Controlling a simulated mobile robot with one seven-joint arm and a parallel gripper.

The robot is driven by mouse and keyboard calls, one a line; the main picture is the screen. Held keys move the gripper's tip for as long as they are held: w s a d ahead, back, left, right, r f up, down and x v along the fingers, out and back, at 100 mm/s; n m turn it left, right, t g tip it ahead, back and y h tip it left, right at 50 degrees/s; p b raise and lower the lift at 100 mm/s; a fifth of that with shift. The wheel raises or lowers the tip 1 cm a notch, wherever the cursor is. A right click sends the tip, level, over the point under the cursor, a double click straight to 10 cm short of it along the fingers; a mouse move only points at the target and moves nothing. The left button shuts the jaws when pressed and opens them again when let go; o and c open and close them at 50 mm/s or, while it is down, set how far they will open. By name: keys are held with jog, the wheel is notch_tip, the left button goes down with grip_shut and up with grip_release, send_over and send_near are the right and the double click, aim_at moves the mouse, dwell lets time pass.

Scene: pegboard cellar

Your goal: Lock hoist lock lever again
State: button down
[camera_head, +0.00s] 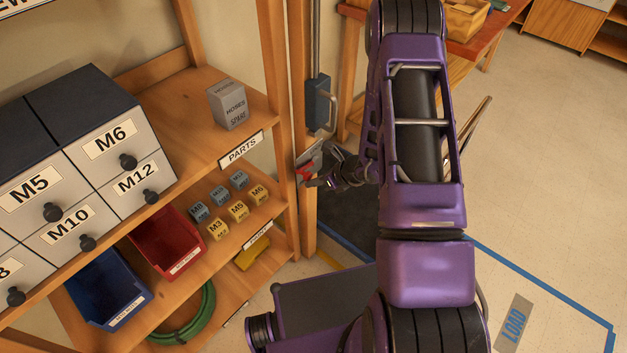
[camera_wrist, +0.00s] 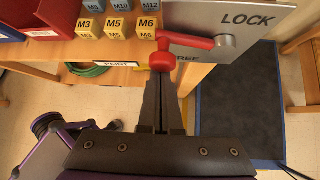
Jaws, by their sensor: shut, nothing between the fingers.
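The hoist lock lever (camera_wrist: 190,41) is a red bar with a red ball knob at its left end and a grey pivot at its right end. It lies nearly level across a grey plate (camera_wrist: 255,42) marked LOCK at upper right. The lever partly covers a second word beneath it, of which "REE" shows. In the head view the red lever (camera_head: 305,173) sits by the shelf's right post. My gripper (camera_wrist: 160,80) is shut and empty, its tips right at the knob's near side; I cannot tell whether they touch. My gripper (camera_head: 327,181) is partly hidden in the head view.
A wooden shelf (camera_head: 190,110) with drawers, bins and several small labelled blocks (camera_head: 238,210) stands left of the lever. A blue-grey box with a handle (camera_head: 319,103) is on the post above the plate. A dark mat (camera_wrist: 238,105) lies on the floor at right.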

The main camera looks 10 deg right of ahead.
aim_at(310, 173)
jog(key=r+y+p, duration=0.1)
jog(key=r+m+g+y+p, duration=0.1)
jog(key=p, duration=0.1)
jog(key=shift+w+d, duration=0.1)
jog(key=shift+w, duration=0.25)
jog(key=shift+d+r+m+g+y+p, duration=0.2)
jog(key=shift+m+g+y+p, duration=0.25)
jog(key=shift+y, duration=0.15)
jog(key=shift+w+d+r+y, duration=0.2)
jog(key=shift+d+r+y, duration=0.1)
jog(key=shift+r+y, duration=0.15)
jog(key=w+d+r+m+y+b, duration=0.1)
jog(key=y+b, duration=0.1)
jog(key=b, duration=0.1)
jog(key=w+d+r+m+g+y+b, duration=0.1)
jog(key=m+b, duration=0.1)
jog(key=b, duration=0.1)
jog(key=d+r+m+g+y+b, duration=0.1)
jog(key=d+y+b, duration=0.1)
jog(key=b, duration=0.1)
jog(key=shift+w+y, duration=0.35)
jog(key=shift+w, duration=0.05)
jog(key=shift+w+d, duration=0.1)
jog(key=shift+d, duration=0.15)
jog(key=v, duration=0.7)
